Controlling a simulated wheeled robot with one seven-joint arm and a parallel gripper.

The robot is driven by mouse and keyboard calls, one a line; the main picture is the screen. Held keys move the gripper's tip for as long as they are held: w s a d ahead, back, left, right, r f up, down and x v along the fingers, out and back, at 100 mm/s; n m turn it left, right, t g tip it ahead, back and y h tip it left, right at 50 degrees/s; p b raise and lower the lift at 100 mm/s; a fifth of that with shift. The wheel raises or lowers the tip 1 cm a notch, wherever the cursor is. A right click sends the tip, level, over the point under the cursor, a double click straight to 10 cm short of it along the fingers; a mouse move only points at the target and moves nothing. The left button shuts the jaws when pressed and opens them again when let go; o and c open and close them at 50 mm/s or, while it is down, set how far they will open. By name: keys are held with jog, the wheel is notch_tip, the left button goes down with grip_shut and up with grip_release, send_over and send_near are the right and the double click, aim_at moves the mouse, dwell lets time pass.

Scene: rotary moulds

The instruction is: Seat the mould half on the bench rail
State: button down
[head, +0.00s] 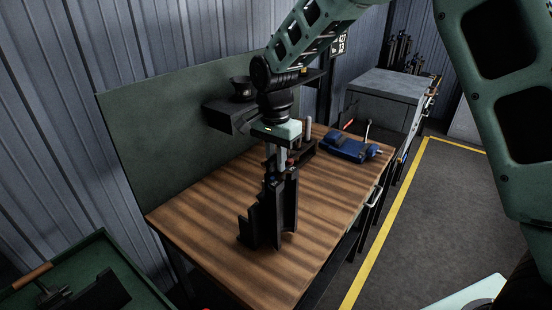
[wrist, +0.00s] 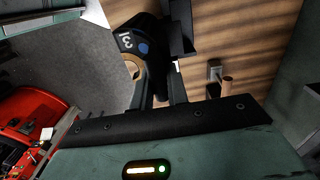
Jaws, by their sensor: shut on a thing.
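In the head view my gripper (head: 277,170) points straight down over the wooden bench, its jaws closed on a dark mould half (head: 272,200). In the wrist view the mould half (wrist: 138,38) is black with a white number and a blue dot, and a tan ring-like edge shows on it near the fingers (wrist: 163,88). A dark stepped upright piece, which I take for the bench rail (head: 250,232), stands close against it on the bench top. The two dark parts overlap in the head view, so I cannot tell whether they touch or whether the mould half is seated.
The wooden bench (head: 200,215) is clear at front and left. A blue vise (head: 350,147) sits at its right rear. A dark shelf (head: 230,115) with a small pot is behind. A green tray (head: 130,280) stands at lower left. Short posts (head: 308,127) stand behind my gripper.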

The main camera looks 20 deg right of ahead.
jog(key=c, duration=1.3)
grip_release()
jog(key=shift+r, duration=0.25)
jog(key=shift+s+f, duration=0.1)
jog(key=shift+f, duration=0.15)
notch_tip(320, 180, up, 18)
jog(key=b, duration=0.3)
jog(key=shift+w+a+f+b, duration=0.15)
jog(key=shift+w+b, duration=0.2)
notch_tip(320, 180, up, 7)
jog(key=p, duration=0.7)
